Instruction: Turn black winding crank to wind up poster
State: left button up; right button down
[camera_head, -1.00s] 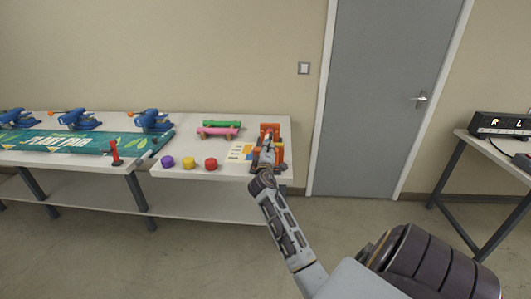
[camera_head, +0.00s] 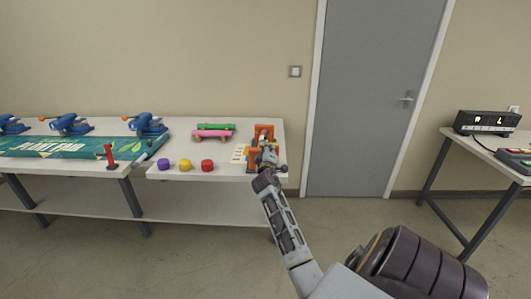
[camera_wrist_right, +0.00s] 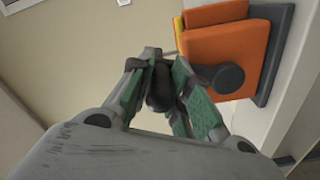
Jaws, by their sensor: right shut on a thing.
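An orange winding stand (camera_head: 263,128) is at the right end of the white table, and its near orange block (camera_wrist_right: 222,45) fills the upper right of the right wrist view. A dark round crank hub (camera_wrist_right: 225,78) sits on that block. My right gripper (camera_wrist_right: 165,90) is shut on the black winding crank's grip (camera_wrist_right: 158,92), with its green-padded fingers on both sides. In the head view my right gripper (camera_head: 268,157) is at the stand's right front and partly hides it. Which sheet is the poster to wind is unclear. My left gripper is out of view.
A green printed banner (camera_head: 75,146) lies on the left table with blue devices (camera_head: 148,123) behind it. Purple, yellow and red (camera_head: 207,165) knobs, a pink roll (camera_head: 212,134) and a green roll (camera_head: 216,126) are left of the stand. Floor ahead of the door (camera_head: 362,100) is clear.

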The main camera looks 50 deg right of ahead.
jog(key=shift+s+d+f+m+b, duration=0.25)
jog(key=shift+f+m+b, duration=0.1)
jog(key=shift+m, duration=0.25)
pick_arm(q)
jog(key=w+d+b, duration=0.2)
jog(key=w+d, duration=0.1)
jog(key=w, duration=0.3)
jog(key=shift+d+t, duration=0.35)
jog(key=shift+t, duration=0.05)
pick_arm(e)
jog(key=s+f+m, duration=0.1)
jog(key=m, duration=0.1)
jog(key=s+d+f+m, duration=0.1)
jog(key=m, duration=0.1)
jog(key=d+f+m, duration=0.1)
jog(key=m, duration=0.2)
jog(key=shift+s+d+f, duration=0.15)
jog(key=shift+s+f, duration=0.15)
jog(key=shift+s, duration=0.1)
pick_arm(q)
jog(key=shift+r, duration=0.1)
pick_arm(e)
jog(key=shift+f, duration=0.1)
jog(key=c, duration=1.3)
grip_release()
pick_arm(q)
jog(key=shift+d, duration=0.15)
pick_arm(e)
jog(key=shift+r, duration=0.25)
jog(key=shift+r, duration=4.9)
